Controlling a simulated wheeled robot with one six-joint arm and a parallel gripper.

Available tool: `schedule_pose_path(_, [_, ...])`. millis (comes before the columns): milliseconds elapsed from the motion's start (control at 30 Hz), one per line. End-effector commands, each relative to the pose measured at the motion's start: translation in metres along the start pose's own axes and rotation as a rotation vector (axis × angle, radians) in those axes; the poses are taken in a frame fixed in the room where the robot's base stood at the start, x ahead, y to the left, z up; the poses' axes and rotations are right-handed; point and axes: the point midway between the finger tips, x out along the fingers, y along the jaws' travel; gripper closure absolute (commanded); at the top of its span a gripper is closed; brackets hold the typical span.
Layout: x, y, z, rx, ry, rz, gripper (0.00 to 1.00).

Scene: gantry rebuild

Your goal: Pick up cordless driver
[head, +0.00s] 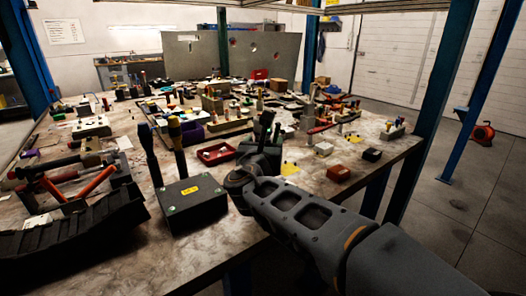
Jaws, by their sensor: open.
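My arm reaches in from the lower right in the head view. My gripper (270,128) is over the middle of the workbench (240,258), its two dark fingers pointing up and away, apart, with nothing seen between them. I cannot pick out the cordless driver for certain among the many small tools. My gripper and wrist hide part of the bench behind them.
A dark box (194,205) with a yellow label stands left of my wrist, with upright-handled tools behind it. A red tray (216,154), a red box (339,173) and a black ribbed piece (75,232) lie nearby. Blue posts stand at the bench's right.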

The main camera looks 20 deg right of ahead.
Motion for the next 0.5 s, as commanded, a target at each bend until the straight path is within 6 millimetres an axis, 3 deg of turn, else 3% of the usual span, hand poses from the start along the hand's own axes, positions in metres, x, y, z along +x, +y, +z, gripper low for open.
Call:
schedule_pose_path(133, [-0.0003,0.0000,0.0001,0.000,0.000,0.000,0.33])
schedule_pose_path(500, [-0.0005,0.0000,0.0000,0.000,0.000,0.000,0.68])
